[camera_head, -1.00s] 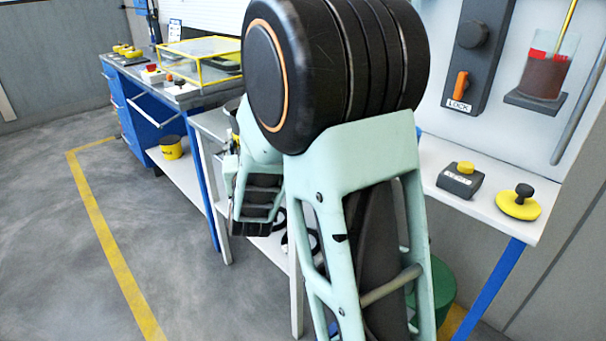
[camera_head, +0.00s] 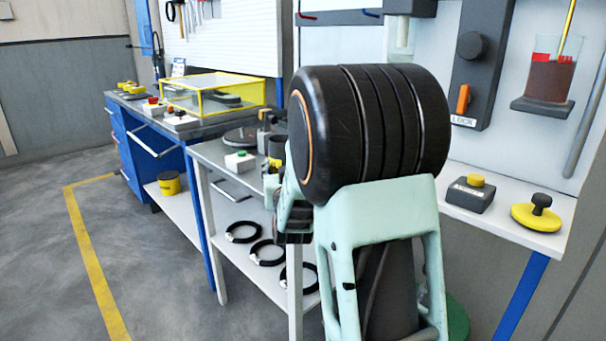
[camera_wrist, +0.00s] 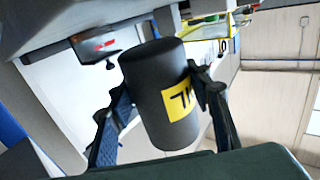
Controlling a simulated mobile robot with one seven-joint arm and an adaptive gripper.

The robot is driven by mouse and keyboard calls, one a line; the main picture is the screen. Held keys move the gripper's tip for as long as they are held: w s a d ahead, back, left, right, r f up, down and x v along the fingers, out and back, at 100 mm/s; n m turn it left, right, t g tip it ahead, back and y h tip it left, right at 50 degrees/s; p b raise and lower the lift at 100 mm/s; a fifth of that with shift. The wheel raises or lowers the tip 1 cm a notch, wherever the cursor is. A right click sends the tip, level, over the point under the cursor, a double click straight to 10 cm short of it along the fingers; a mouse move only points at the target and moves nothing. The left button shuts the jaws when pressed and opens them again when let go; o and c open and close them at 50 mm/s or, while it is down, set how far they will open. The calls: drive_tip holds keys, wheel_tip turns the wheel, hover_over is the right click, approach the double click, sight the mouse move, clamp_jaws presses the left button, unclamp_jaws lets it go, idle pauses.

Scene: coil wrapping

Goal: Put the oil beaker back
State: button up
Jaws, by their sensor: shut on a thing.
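My gripper (camera_wrist: 160,84) is shut on a dark grey cylinder with a yellow label, which I take as the oil beaker (camera_wrist: 150,85). One finger is on each side of it in the wrist view. Only part of the black lettering shows. The beaker looks tilted in that view, whose picture is itself turned. In the head view my arm hides most of my gripper, and a dark part of the beaker (camera_head: 277,147) shows just left of my arm, by the grey-topped table (camera_head: 214,155). I cannot tell whether the beaker touches the tabletop.
A green-button box (camera_head: 239,162) stands on the grey-topped table; several black rings lie on its lower shelf. A blue bench (camera_head: 118,120) with a yellow-framed clear case (camera_head: 213,94) stands left. A glass of brown liquid (camera_head: 549,78) sits on a wall holder at right. The floor at left is clear.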

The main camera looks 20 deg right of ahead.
drive_tip(key=d, duration=0.2)
drive_tip(key=w+d, duration=0.1)
drive_tip(key=d, duration=0.1)
drive_tip(key=w+d, duration=0.1)
drive_tip(key=d, duration=0.1)
drive_tip(key=shift+w+d, duration=0.15)
drive_tip(key=shift+d, duration=0.15)
drive_tip(key=shift+w+d+f+b, duration=0.1)
drive_tip(key=shift+d+f+b, duration=0.1)
drive_tip(key=shift+f+b, duration=0.15)
drive_tip(key=shift+a+f+b, duration=0.1)
drive_tip(key=shift+f+b, duration=0.4)
drive_tip(key=shift+f, duration=0.85)
drive_tip(key=shift+f, duration=0.2)
drive_tip(key=o, duration=1.4)
drive_tip(key=shift+r, duration=0.2)
drive_tip(key=p+v, duration=0.1)
drive_tip(key=v, duration=1.1)
